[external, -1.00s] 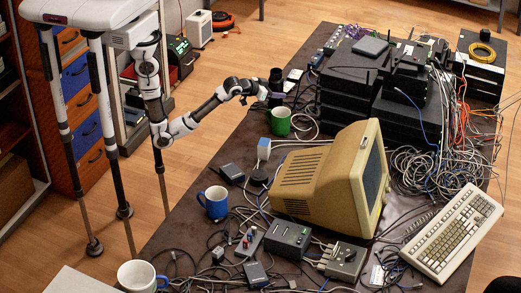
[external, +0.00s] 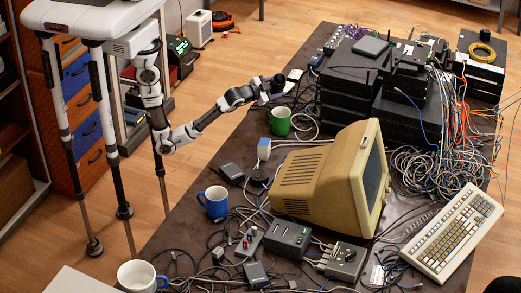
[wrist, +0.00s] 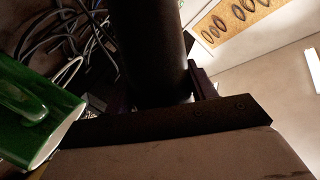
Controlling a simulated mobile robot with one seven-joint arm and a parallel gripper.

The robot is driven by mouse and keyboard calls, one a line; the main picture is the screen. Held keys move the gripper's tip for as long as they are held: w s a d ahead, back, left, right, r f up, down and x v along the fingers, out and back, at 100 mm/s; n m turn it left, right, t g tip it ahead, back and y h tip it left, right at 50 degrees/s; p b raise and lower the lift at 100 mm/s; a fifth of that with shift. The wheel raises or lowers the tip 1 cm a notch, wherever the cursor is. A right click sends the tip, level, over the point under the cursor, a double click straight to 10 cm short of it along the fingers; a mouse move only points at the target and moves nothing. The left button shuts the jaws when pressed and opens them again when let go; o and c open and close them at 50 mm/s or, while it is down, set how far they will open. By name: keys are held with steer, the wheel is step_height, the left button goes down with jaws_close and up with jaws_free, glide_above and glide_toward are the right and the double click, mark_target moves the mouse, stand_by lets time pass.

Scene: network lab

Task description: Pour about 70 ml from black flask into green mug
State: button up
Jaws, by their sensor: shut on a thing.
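My gripper (external: 266,96) is shut on the black flask (external: 278,82), which is in the air above and just behind the green mug (external: 280,124). The flask looks tilted in the external view, but its mouth cannot be made out. In the wrist view the flask (wrist: 150,45) is a dark cylinder held between the fingers of my gripper (wrist: 150,95). The green mug (wrist: 35,115) is at the left of that view, beside the flask. The mug stands upright on the table; its contents are hidden, and no stream of liquid shows.
A blue mug (external: 214,203) and a white mug (external: 140,276) stand nearer the front. A beige monitor (external: 318,180) is right of the green mug. Black network boxes (external: 350,100) are stacked behind it. Loose cables cover much of the table (external: 200,170).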

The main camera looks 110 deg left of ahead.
steer(key=shift+s+a+f+m+y+b, duration=0.1)
steer(key=shift+a+f+m+y+b, duration=0.05)
steer(key=shift+f+m+y+b, duration=0.35)
steer(key=shift+s+a+r+m, duration=0.1)
steer(key=shift+a+r+m, duration=0.05)
steer(key=shift+r+m, duration=0.15)
steer(key=shift+s+a+r+m+y, duration=0.15)
steer(key=shift+m+y, duration=0.15)
steer(key=shift+m, duration=0.2)
steer(key=shift+s+a+r+m+t+b, duration=0.15)
steer(key=shift+m+t+b, duration=0.2)
steer(key=shift+m, duration=0.25)
steer(key=shift+a+f+m+t+y+b, duration=0.1)
steer(key=shift+f+m+t+y+b, duration=0.15)
steer(key=shift+m+y+b, duration=0.5)
steer(key=shift+d+r+m+p, duration=0.2)
steer(key=shift+r+m+p, duration=0.1)
steer(key=shift+r+m, duration=0.3)
steer(key=shift+w+d+r+m+t, duration=0.2)
steer(key=shift+w+r+m+t, duration=0.1)
steer(key=shift+m+t, duration=0.15)
steer(key=shift+m, duration=0.3)
steer(key=shift+s+a, duration=0.2)
steer(key=shift+s, duration=0.05)
